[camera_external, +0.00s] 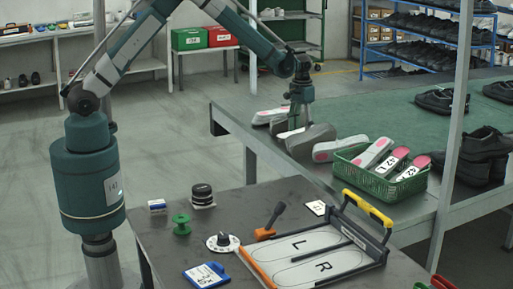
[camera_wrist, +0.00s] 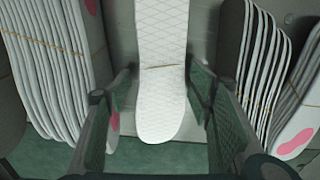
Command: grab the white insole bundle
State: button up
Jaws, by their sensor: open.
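In the wrist view a white insole bundle (camera_wrist: 160,100) with a quilted top and a thin tan band across it lies between the fingers of my gripper (camera_wrist: 158,112). The fingers stand open, one on each side, with a visible gap to the bundle. Its rounded end points toward the bottom of the picture. In the external view my gripper (camera_external: 297,122) points down over the group of insole bundles on the green-topped table (camera_external: 375,112). There I cannot clearly make out the white bundle, as the gripper and neighbouring bundles crowd it.
In the wrist view, upright insole stacks stand close on the left (camera_wrist: 50,70) and right (camera_wrist: 262,75). In the external view, a green basket (camera_external: 380,185) with insoles sits to the right, near black shoes (camera_external: 482,155). A dark table (camera_external: 160,240) with a tray stands in front.

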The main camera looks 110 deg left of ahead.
dwell(0.4)
jog(key=c, duration=0.7)
jog(key=shift+r+p, duration=0.9)
jog(key=shift+r, duration=4.1)
